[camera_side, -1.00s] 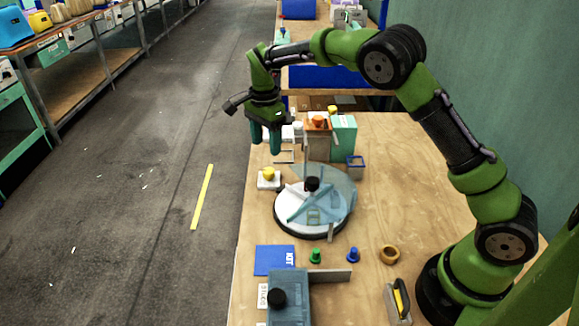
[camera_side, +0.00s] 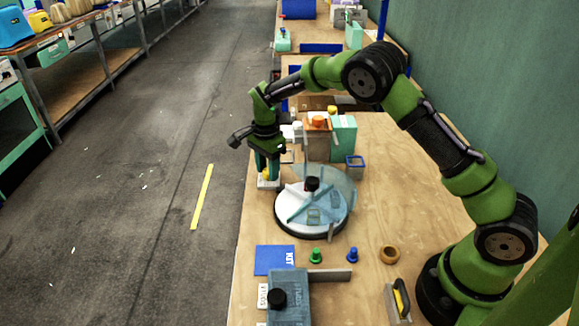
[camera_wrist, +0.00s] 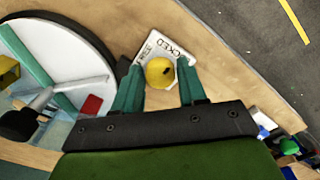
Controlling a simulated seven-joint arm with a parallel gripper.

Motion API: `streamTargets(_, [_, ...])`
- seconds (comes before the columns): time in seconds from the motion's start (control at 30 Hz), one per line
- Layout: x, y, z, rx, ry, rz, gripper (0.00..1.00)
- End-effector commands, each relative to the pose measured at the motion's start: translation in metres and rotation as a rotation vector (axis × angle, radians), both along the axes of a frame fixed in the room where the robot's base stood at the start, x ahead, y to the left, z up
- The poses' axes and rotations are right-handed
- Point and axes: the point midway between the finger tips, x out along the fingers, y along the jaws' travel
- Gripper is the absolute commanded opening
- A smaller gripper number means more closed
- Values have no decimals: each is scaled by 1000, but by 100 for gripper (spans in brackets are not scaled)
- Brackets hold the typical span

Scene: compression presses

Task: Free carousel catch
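The carousel (camera_side: 293,224) is a round white disc with teal dividers, a black centre knob (camera_side: 312,184) and a clear cover over part of it. It fills the left of the wrist view (camera_wrist: 60,38). A yellow knob (camera_wrist: 160,72) stands on a white plate (camera_wrist: 150,45) beside the carousel; the plate's lettering is partly hidden and ends in "CKED". My gripper (camera_wrist: 159,66) is open, with one teal finger on each side of the yellow knob. In the side view my gripper (camera_side: 268,176) is low over the plate. Whether the fingers touch the knob is unclear.
In front are a blue kit mat (camera_side: 273,260), green (camera_side: 315,255) and blue (camera_side: 352,255) pegs, a ring (camera_side: 390,254) and a blue-grey box (camera_side: 289,300).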

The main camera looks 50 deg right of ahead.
Motion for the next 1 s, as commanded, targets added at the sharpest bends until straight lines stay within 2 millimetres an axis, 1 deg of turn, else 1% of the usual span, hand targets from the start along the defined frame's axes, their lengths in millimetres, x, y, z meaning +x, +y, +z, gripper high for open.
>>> streamTargets(0.03, [0,0,0,0,0,0,33])
streamTargets(0.2, [0,0,0,0,0,0,7])
streamTargets(0.23, [0,0,0,0,0,0,4])
streamTargets(0.47, [0,0,0,0,-1,23,4])
streamTargets(0.67, [0,0,0,1,0,106,4])
streamTargets(1.0, [-1,0,0,2,0,393,4])
